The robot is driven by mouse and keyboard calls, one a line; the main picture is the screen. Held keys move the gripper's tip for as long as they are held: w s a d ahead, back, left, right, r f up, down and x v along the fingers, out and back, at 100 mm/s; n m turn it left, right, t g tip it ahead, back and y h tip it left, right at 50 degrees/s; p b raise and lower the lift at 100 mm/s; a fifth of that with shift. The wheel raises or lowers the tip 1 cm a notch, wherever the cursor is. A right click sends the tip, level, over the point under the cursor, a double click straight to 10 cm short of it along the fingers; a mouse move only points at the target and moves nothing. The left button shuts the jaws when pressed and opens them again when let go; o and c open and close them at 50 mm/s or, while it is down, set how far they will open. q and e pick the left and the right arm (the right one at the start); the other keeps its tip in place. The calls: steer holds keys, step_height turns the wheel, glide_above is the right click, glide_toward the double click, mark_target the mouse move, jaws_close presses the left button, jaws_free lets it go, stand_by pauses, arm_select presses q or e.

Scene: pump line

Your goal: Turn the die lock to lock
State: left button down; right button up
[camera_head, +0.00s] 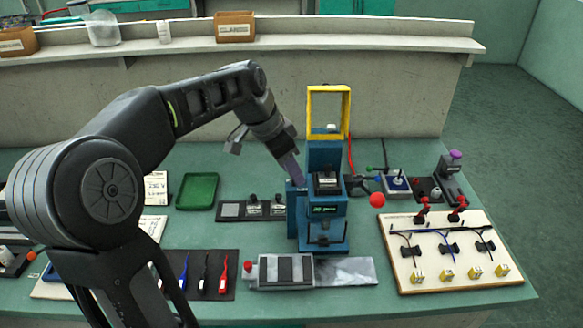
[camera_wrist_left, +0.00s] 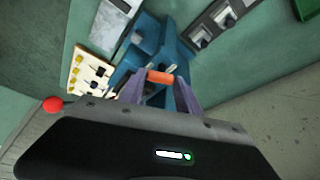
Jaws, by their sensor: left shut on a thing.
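The blue press (camera_head: 321,215) stands upright on the green bench, with a yellow frame (camera_head: 328,112) above it. My left gripper (camera_head: 297,184) reaches down to the press's left side. In the left wrist view its purple fingers (camera_wrist_left: 161,84) are shut on a small orange piece (camera_wrist_left: 159,77) against the blue press body (camera_wrist_left: 150,55). This looks like the die lock's handle; any lock marking cannot be read. In the head view the fingers hide this piece. My right gripper is not in view.
A red ball knob (camera_head: 377,200) sticks out right of the press. A board with switches and yellow tags (camera_head: 448,258) lies at right. A green tray (camera_head: 198,191) and a dark mat with coloured tools (camera_head: 229,258) lie left. A grey striped block (camera_head: 286,271) lies in front.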

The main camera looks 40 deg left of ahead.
arm_select(q)
steer(key=m, duration=0.2)
steer(key=m+g+h, duration=0.1)
steer(key=m, duration=0.2)
steer(key=shift+w+a+h, duration=0.2)
steer(key=shift+h, duration=0.1)
steer(key=shift+m, duration=0.3)
steer(key=c, duration=1.1)
jaws_free()
steer(key=shift+r, duration=0.1)
steer(key=p+v, duration=0.3)
steer(key=v, duration=0.4)
steer(key=shift+a+r, duration=0.15)
steer(key=shift+r, duration=0.25)
